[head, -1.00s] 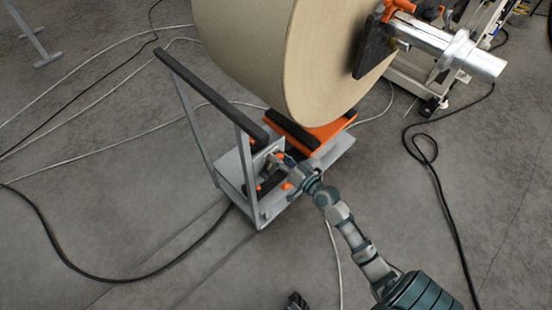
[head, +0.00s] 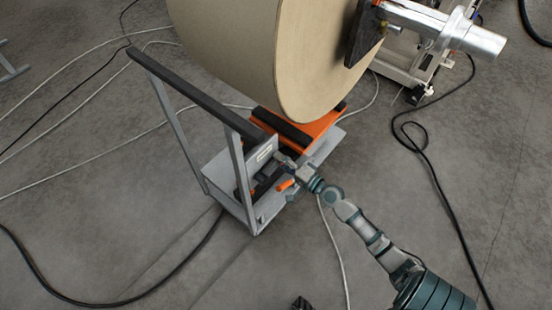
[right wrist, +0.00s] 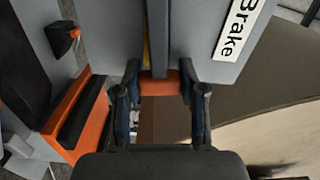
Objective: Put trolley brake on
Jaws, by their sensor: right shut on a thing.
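The trolley (head: 222,172) stands under a big brown roll, with a tall grey frame and black push bar at its left. A grey panel on it carries a white label reading "Brake" (right wrist: 242,22) in the right wrist view. Beside the label a dark brake lever (right wrist: 158,38) runs in a slot and ends in an orange grip (right wrist: 159,76). My right gripper (right wrist: 160,95) is shut on this orange grip, one finger at each side. In the head view my right gripper (head: 282,160) is at the panel and hides the grip. A dark tip at the bottom edge seems to be my left gripper (head: 301,303).
The roll (head: 235,55) hangs close above the trolley's orange-and-black cradle (head: 320,126). A metal shaft (head: 470,35) is at upper right. Cables (head: 430,165) lie on the floor; the front floor is mostly clear.

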